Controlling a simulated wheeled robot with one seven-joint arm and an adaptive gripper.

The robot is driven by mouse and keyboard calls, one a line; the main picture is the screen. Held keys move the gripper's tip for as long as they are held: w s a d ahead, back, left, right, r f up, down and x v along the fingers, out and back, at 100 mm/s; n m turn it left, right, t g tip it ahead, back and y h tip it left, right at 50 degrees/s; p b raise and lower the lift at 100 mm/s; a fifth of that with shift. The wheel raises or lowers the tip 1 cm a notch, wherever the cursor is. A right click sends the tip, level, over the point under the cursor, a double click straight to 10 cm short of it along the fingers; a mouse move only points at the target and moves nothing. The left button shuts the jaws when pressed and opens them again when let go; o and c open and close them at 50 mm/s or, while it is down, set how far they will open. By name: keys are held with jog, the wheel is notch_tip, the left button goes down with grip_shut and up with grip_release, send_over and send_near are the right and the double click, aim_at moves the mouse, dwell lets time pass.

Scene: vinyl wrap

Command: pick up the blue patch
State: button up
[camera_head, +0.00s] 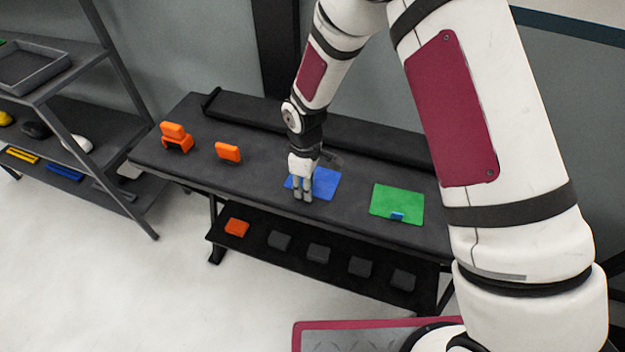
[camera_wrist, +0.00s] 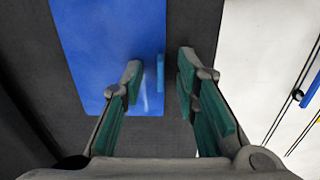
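The blue patch (camera_head: 325,183) lies flat on the dark bench top, near its front edge. In the wrist view the blue patch (camera_wrist: 108,45) fills the upper left, and a small blue tab (camera_wrist: 160,66) stands at its edge. My gripper (camera_head: 303,195) points down over the patch's left front part and hides some of it. In the wrist view my gripper (camera_wrist: 161,78) is open, with one fingertip on each side of the tab. I cannot tell whether either finger touches it.
A green patch (camera_head: 397,200) with a blue tab lies to the right. Orange blocks (camera_head: 228,152) stand to the left. A dark raised ledge (camera_head: 375,138) runs along the back. The lower shelf (camera_head: 262,247) holds several blocks. A shelf rack (camera_head: 55,80) stands at far left.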

grip_shut()
dwell(0.4)
